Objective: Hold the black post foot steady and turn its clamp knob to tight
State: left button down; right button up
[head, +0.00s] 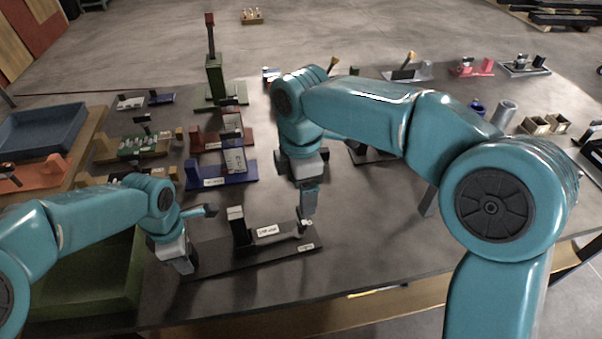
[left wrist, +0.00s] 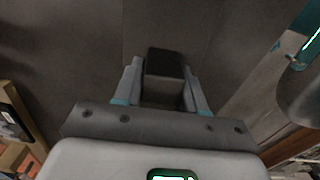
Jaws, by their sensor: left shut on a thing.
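The black post foot (head: 260,255) is a long, low dark base lying near the front edge of the table, with a pale-topped upright block (head: 238,222) and a white label. My left gripper (head: 187,267) is at its left end. In the left wrist view, the left gripper (left wrist: 162,92) is shut on a dark block (left wrist: 165,63), which seems to be part of the foot. My right gripper (head: 306,216) points down at the foot's right end, beside a small pale piece that may be the clamp knob. Its fingers look close together, but their grip is unclear. The knob is mostly hidden.
A green tray (head: 125,287) lies left of the foot, below my left arm. Blue (head: 228,179) and red (head: 205,142) fixtures stand behind it. A green post (head: 214,75) rises farther back. The tabletop right of the foot is clear.

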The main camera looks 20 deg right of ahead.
notch_tip(320, 180, up, 4)
jog(key=shift+r, duration=0.15)
dwell(0.3)
pick_arm(q)
jog(key=c, duration=0.6)
grip_release()
jog(key=shift+o, duration=0.2)
jog(key=shift+r, duration=0.1)
